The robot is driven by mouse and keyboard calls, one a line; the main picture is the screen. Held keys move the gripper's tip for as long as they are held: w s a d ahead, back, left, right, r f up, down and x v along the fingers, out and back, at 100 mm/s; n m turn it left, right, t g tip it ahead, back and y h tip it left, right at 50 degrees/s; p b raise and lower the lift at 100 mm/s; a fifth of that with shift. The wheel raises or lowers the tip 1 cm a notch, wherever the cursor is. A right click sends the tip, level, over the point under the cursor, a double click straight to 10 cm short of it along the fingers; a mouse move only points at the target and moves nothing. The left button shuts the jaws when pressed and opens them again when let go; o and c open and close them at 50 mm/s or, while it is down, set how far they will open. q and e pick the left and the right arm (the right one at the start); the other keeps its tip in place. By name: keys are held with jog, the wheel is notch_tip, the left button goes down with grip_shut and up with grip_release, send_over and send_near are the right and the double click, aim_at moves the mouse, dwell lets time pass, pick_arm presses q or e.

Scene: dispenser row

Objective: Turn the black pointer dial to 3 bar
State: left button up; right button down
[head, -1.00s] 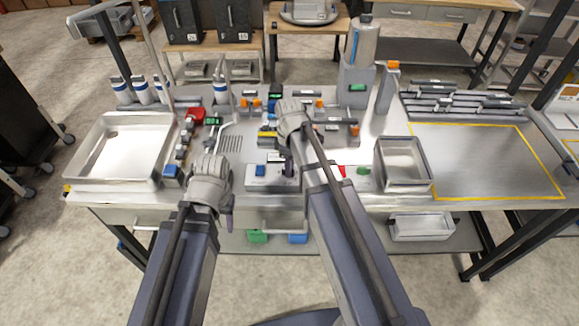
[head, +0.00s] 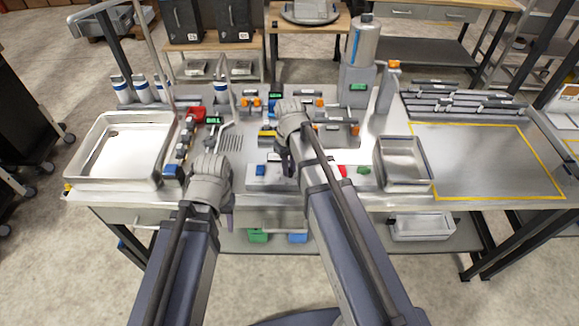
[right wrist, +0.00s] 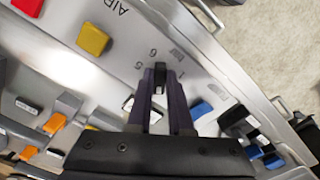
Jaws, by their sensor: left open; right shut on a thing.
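The black pointer dial (right wrist: 160,77) is between the tips of my right gripper's dark purple fingers in the right wrist view. The gripper is shut on it. Around it, the pale panel (right wrist: 203,72) carries a 5, a 6 and a 1; the other marks are hidden by the fingers. I cannot tell which number the pointer faces. In the head view my right gripper (head: 287,163) is over the panel at the table's front, and it hides the dial. My left gripper (head: 229,218) is open and empty at the front edge, left of the panel.
A yellow block (right wrist: 93,39) and a blue block (right wrist: 201,109) are near the dial. A metal tray (head: 118,150) stands at left and a metal bin (head: 404,165) at right. The yellow-outlined area (head: 485,160) is clear.

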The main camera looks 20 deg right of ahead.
jog(key=shift+m, duration=0.7)
jog(key=c, duration=0.8)
grip_release()
jog(key=shift+r, duration=0.1)
notch_tip(320, 180, up, 8)
jog(key=p, duration=0.8)
jog(key=shift+f, duration=0.2)
